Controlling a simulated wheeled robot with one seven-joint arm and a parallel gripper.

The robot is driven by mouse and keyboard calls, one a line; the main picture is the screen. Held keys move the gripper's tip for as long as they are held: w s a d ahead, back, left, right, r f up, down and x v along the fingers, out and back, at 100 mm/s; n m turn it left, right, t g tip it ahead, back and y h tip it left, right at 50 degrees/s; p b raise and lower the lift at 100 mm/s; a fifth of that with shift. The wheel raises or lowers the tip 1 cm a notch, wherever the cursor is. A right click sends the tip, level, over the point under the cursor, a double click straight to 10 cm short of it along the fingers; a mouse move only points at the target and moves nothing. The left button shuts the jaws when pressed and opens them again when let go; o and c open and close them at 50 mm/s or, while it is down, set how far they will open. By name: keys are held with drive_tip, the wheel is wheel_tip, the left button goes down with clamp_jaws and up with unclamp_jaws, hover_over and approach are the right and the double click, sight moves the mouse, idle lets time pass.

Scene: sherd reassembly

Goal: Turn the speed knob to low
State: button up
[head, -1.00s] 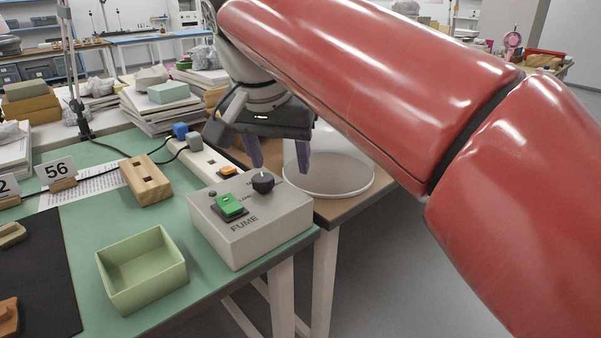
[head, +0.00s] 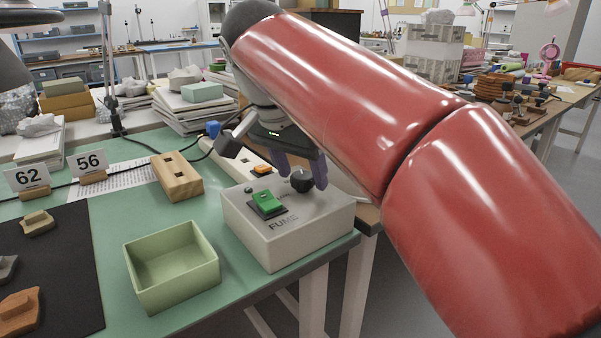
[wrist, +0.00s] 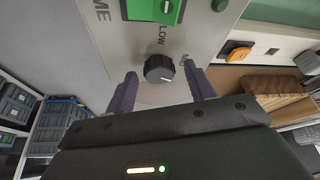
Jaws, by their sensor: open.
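The speed knob (head: 302,181) is a round black dial on top of the light grey FUME box (head: 288,232). It also shows in the wrist view (wrist: 159,69), with a white pointer mark on it and the word LOW printed beside it. A green rocker switch (head: 267,202) sits on the same box next to the knob. My gripper (head: 302,178) is open over the box. In the wrist view its two purple fingers (wrist: 160,86) stand on either side of the knob, with gaps between; I cannot tell whether they touch it.
A pale green open tray (head: 172,268) stands left of the box on the green table. A wooden block with holes (head: 177,177) and a power strip with an orange switch (head: 236,157) lie behind. The black mat (head: 62,262) with sherds is at the left.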

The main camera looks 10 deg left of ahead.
drive_tip(key=c, duration=1)
